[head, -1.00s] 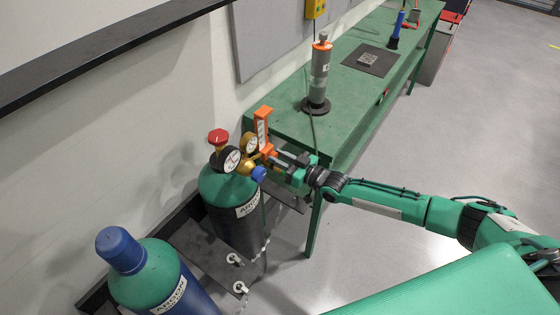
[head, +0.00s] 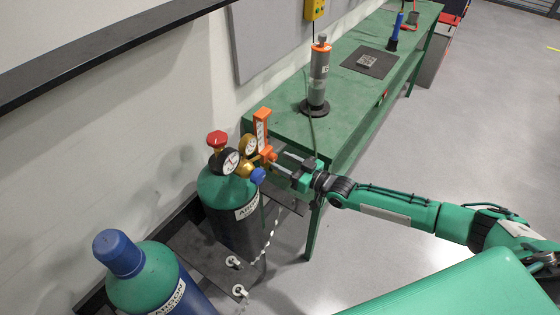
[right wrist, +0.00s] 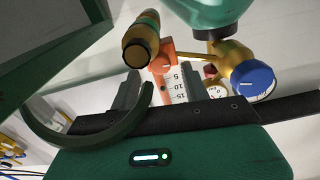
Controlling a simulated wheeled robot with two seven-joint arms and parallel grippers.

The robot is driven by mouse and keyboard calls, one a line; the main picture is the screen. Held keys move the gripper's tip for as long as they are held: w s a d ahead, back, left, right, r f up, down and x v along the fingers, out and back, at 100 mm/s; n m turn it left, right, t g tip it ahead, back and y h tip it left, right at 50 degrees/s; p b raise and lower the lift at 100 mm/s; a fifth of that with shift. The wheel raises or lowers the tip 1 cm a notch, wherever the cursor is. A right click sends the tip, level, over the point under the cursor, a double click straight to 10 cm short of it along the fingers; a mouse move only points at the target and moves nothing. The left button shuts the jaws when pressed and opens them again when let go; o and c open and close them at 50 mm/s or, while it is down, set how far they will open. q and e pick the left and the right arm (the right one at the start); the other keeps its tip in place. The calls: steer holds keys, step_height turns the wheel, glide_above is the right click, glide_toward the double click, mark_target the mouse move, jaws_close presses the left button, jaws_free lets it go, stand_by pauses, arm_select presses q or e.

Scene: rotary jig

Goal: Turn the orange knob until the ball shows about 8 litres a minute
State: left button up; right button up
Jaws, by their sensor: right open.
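The flowmeter (head: 262,128) is an upright orange body with a white scale, mounted on the cylinder regulator. Its orange knob (head: 269,155) is at its lower end. My right gripper (head: 278,162) is open, its two fingers apart and pointing at the knob from the right; I cannot tell whether they touch it. In the right wrist view, the scale (right wrist: 175,85) shows marks 5, 10 and 15 between the dark fingers, with the orange knob (right wrist: 162,63) beyond them. The ball is too small to make out. My left gripper is not in view.
The regulator has two gauges, a red handwheel (head: 217,139) and a blue knob (head: 258,175) close to my fingers. It sits on a green-topped cylinder (head: 222,188). A second, blue-capped cylinder (head: 120,254) stands nearer. The green bench (head: 285,120) is just behind. Floor to the right is open.

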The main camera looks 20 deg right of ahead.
steer(key=b+v, duration=0.2)
steer(key=v, duration=0.9)
steer(key=shift+s+d, duration=0.25)
steer(key=shift+s, duration=0.05)
steer(key=d+f+m+g+h, duration=0.1)
steer(key=d+f+h, duration=0.15)
steer(key=f, duration=0.85)
steer(key=d+f+m+h, duration=0.1)
steer(key=d+f+h, duration=0.15)
steer(key=f, duration=0.75)
steer(key=s+d+f+m+g+h, duration=0.1)
steer(key=s+f+g+h, duration=0.1)
steer(key=s+f, duration=0.45)
steer(key=s+d+f+g+h, duration=0.15)
steer(key=s+f, duration=0.25)
steer(key=f, duration=0.6)
steer(key=s+a+f+g+h, duration=0.2)
steer(key=s+f+g, duration=0.2)
steer(key=s+f, duration=0.95)
steer(key=s+a+f+g, duration=0.1)
steer(key=s+a, duration=0.1)
steer(key=s, duration=0.5)
steer(key=s+a+f+g, duration=0.2)
steer(key=s, duration=0.6)
steer(key=s+a+f+m+g, duration=0.1)
steer(key=s+a+f, duration=0.1)
steer(key=s, duration=0.6)
steer(key=shift+a+g, duration=0.35)
steer(key=shift+a, duration=0.05)
